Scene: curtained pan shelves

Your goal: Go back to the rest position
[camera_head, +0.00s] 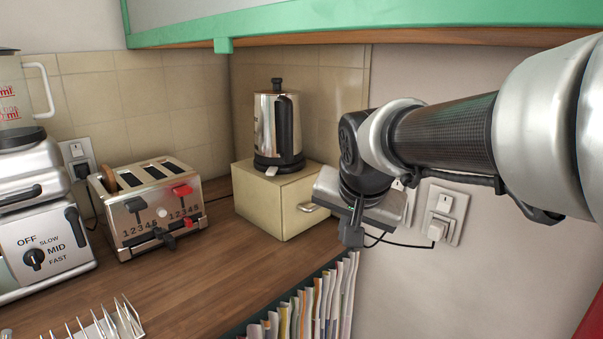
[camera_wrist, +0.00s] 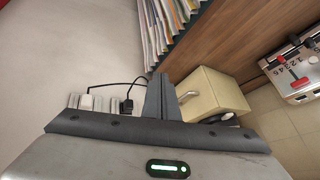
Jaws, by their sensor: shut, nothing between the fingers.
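My gripper (camera_head: 351,228) hangs from my arm on the right side of the head view, in front of the wall and just right of the cream box. Its fingers point down and are shut together, with nothing held. In the wrist view the shut fingers (camera_wrist: 158,97) stick up from the grey gripper body, with the cream box (camera_wrist: 212,95) to their right. The head view shows the gripper apart from the counter, above the row of magazines (camera_head: 318,300).
A steel kettle (camera_head: 268,125) stands on the cream box (camera_head: 280,205). A toaster (camera_head: 150,205), a blender (camera_head: 35,225) and a wire rack (camera_head: 105,325) are on the wooden counter (camera_head: 215,280). A green-edged cabinet (camera_head: 300,18) overhangs the back. Wall sockets (camera_head: 440,212) hold a plugged cord.

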